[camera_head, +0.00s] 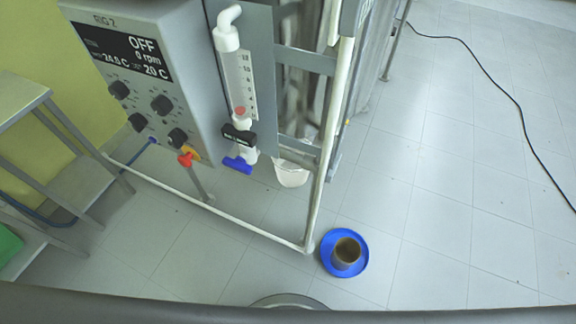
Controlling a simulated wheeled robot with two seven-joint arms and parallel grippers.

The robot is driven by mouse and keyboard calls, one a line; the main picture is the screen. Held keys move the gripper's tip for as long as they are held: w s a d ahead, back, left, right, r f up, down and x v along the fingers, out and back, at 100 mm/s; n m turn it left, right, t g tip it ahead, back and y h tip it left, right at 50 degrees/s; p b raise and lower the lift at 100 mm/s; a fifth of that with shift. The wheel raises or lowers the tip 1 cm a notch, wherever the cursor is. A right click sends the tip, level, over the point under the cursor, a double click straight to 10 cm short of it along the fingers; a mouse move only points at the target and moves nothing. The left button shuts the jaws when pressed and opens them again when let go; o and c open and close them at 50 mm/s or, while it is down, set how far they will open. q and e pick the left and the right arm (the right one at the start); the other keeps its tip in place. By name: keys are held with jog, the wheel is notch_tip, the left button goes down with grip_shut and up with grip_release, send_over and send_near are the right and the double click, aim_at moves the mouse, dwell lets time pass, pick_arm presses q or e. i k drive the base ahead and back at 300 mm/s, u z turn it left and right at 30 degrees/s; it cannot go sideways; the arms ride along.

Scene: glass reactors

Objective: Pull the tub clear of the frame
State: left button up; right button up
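A white tub (291,173) stands low behind the flowmeter column, near the floor. It is partly hidden by the frame's grey crossbar and upright. The frame (232,217) has a pale tube rail running low along the front and a pale upright (331,130) at its right corner. The tub appears to be inside the frame's outline, left of that upright. Its contents cannot be made out. Neither of my grippers is in view.
A blue round dish (329,264) with a brownish cup (347,251) sits on the floor just outside the frame's front right corner. A control box (150,85) reading OFF is at upper left. A black cable (490,72) crosses the floor at right. The right floor is otherwise mostly clear.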

aim_at(290, 175)
jog(key=z, duration=0.45)
jog(key=k, duration=0.55)
jog(key=z, duration=1)
jog(key=k, duration=0.85)
jog(key=z, duration=0.65)
jog(key=i, duration=1.25)
jog(key=u, duration=0.3)
jog(key=i, duration=2.5)
jog(key=u, duration=1.8)
jog(key=i, duration=1.35)
jog(key=u, duration=1.05)
